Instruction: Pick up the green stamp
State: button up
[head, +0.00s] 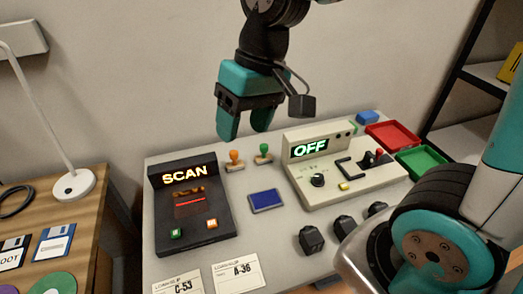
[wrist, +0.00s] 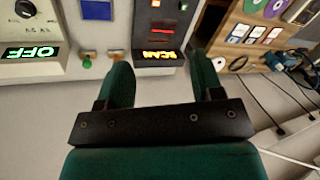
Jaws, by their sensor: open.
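The green stamp (head: 263,154) stands upright on the light panel table, just right of the orange stamp (head: 235,160) in the head view. In the wrist view the green stamp (wrist: 87,61) is small at the left, outside the left finger. The orange stamp (wrist: 115,56) shows above that finger's tip, its lower part hidden. My gripper (head: 246,131) is open and empty, pointing down above and behind the stamps. Its two fingers also show in the wrist view (wrist: 162,66), with bare surface and the scan unit beyond them.
A black scan unit (head: 185,212) stands left of the stamps and a white device reading OFF (head: 348,178) stands right. A blue pad (head: 266,201) lies in front. Red (head: 394,134) and green trays (head: 420,160) are at the right. The wall is close behind.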

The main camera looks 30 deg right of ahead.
jog(key=w+d+f+m+h, duration=0.1)
jog(key=w+d+f+m, duration=0.15)
jog(key=w, duration=0.35)
jog(key=w+d+f+m, duration=0.1)
jog(key=w+d+m, duration=0.2)
jog(key=w, duration=0.3)
jog(key=m+h+p, duration=0.2)
jog(key=m+p, duration=0.2)
jog(key=m, duration=0.4)
send_over(264, 145)
notch_tip(264, 145, down, 19)
jog(key=shift+w+a+f, duration=0.1)
jog(key=shift+w, duration=0.05)
jog(key=shift+f+p, duration=0.75)
jog(key=shift+f, duration=2.3)
jog(key=c, duration=1)
jog(key=shift+r, duration=0.1)
notch_tip(264, 145, up, 20)
jog(key=b, duration=0.3)
